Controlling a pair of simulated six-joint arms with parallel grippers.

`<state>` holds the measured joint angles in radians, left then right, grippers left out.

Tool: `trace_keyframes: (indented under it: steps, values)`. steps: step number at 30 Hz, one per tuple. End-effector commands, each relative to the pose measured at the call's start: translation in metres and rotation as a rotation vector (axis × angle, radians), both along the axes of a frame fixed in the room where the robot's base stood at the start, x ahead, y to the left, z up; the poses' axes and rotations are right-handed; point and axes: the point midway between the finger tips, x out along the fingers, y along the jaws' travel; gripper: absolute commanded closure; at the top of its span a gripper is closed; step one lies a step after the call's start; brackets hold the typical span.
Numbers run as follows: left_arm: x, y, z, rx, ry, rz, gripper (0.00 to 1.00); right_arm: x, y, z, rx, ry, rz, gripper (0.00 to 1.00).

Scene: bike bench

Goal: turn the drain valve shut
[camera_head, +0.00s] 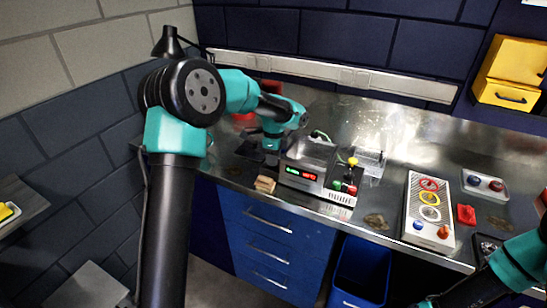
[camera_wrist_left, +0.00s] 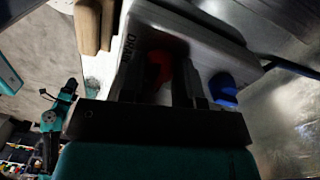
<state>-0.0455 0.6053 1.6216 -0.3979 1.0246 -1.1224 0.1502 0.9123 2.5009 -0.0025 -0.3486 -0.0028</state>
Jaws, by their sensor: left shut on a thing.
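In the left wrist view a grey housing carries dark lettering that seems to read DRAIN. A red-orange valve handle (camera_wrist_left: 158,68) sits beside the lettering, in shadow between the two fingers of my left gripper (camera_wrist_left: 172,80). The gripper is shut on this handle, and the fingers hide part of it; its exact turn angle is hard to read. A blue knob (camera_wrist_left: 222,88) is just right of the fingers. In the head view my left gripper (camera_head: 271,146) is at the left side of the grey machine (camera_head: 318,176), and the handle is hidden there.
Wooden blocks (camera_head: 265,184) lie in front of the machine. A panel with coloured rings (camera_head: 430,205) and a red item (camera_head: 466,214) are to the right. My right arm enters at lower right, its gripper end barely visible. A blue bin (camera_head: 360,272) stands below the bench.

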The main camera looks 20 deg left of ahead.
Motion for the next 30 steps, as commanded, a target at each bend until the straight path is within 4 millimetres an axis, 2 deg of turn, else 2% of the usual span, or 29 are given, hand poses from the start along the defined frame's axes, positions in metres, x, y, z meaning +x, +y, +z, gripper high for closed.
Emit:
trace_keyframes:
  steps: [14,30]
  values:
    - [-0.0001,0.0002,0.0003,-0.001,0.000,0.118,0.93,0.0000,0.0000,0.0000,0.000,0.000,0.000,0.57]
    - [-0.0004,0.0006,0.0004,0.000,-0.001,0.574,0.93,0.0000,0.0000,0.0000,0.000,0.000,0.000,0.57]
